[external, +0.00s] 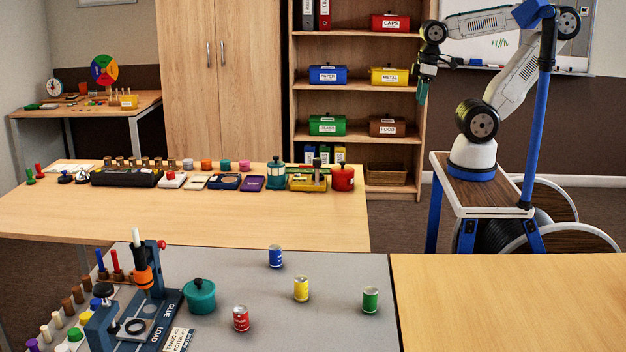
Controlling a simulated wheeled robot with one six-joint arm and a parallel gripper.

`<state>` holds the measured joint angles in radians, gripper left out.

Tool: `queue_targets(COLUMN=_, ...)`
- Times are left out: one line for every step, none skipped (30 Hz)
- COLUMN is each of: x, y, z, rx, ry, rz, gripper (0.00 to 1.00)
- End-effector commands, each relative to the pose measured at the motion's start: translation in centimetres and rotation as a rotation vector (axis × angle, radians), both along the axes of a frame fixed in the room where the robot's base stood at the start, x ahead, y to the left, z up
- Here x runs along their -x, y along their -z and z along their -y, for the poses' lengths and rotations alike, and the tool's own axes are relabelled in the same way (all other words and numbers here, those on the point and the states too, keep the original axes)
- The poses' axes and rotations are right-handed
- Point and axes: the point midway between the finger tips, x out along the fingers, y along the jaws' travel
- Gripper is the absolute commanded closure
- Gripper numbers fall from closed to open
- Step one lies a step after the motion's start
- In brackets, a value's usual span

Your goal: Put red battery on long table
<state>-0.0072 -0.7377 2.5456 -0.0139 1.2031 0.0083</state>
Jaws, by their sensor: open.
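A small red cylinder with a silver top (240,318), apparently the red battery, stands upright on the grey tabletop (320,260) in the foreground. It is to the right of the teal lidded pot. A long wooden table (200,222) lies behind the grey one, with a row of items along its far side and a bare near half. My gripper (422,92) hangs high at the upper right, in front of the shelf, far from the red battery. It is open, and nothing shows in it.
Blue (275,256), yellow (301,289) and green (370,300) cylinders stand near the red one. A press-like fixture (135,310) and teal pot (199,297) are to its left. A bare wooden table (510,300) is at the right.

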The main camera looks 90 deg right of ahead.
Motion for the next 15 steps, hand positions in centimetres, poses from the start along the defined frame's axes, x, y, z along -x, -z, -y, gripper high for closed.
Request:
queue_targets(x=0.69, y=0.15, z=0.0, rx=-0.006, ry=0.004, rz=-0.008, gripper=0.45)
queue_targets(x=0.94, y=0.24, z=0.0, rx=-0.008, ry=0.005, rz=-0.012, gripper=0.45)
queue_targets(x=1.14, y=0.31, z=-0.01, rx=-0.01, ry=0.005, rz=-0.017, gripper=0.45)
queue_targets(x=1.23, y=0.33, z=-0.02, rx=-0.011, ry=0.005, rz=-0.018, gripper=0.45)
queue_targets(x=1.25, y=0.34, z=-0.02, rx=-0.011, ry=0.005, rz=-0.019, gripper=0.45)
queue_targets(x=1.23, y=0.33, z=-0.03, rx=-0.011, ry=0.005, rz=-0.019, gripper=0.45)
queue_targets(x=1.21, y=0.32, z=-0.03, rx=-0.011, ry=0.005, rz=-0.019, gripper=0.45)
queue_targets(x=1.19, y=0.32, z=-0.03, rx=-0.011, ry=0.005, rz=-0.018, gripper=0.45)
queue_targets(x=1.17, y=0.31, z=-0.03, rx=-0.011, ry=0.005, rz=-0.018, gripper=0.45)
queue_targets(x=1.16, y=0.3, z=-0.03, rx=-0.01, ry=0.005, rz=-0.018, gripper=0.45)
queue_targets(x=1.15, y=0.3, z=-0.03, rx=-0.01, ry=0.005, rz=-0.018, gripper=0.45)
queue_targets(x=1.14, y=0.29, z=-0.02, rx=-0.01, ry=0.005, rz=-0.017, gripper=0.45)
queue_targets(x=1.14, y=0.29, z=-0.02, rx=-0.01, ry=0.004, rz=-0.017, gripper=0.45)
queue_targets(x=1.13, y=0.29, z=-0.03, rx=-0.01, ry=0.004, rz=-0.017, gripper=0.45)
queue_targets(x=1.06, y=0.26, z=-0.01, rx=-0.008, ry=0.002, rz=-0.017, gripper=0.45)
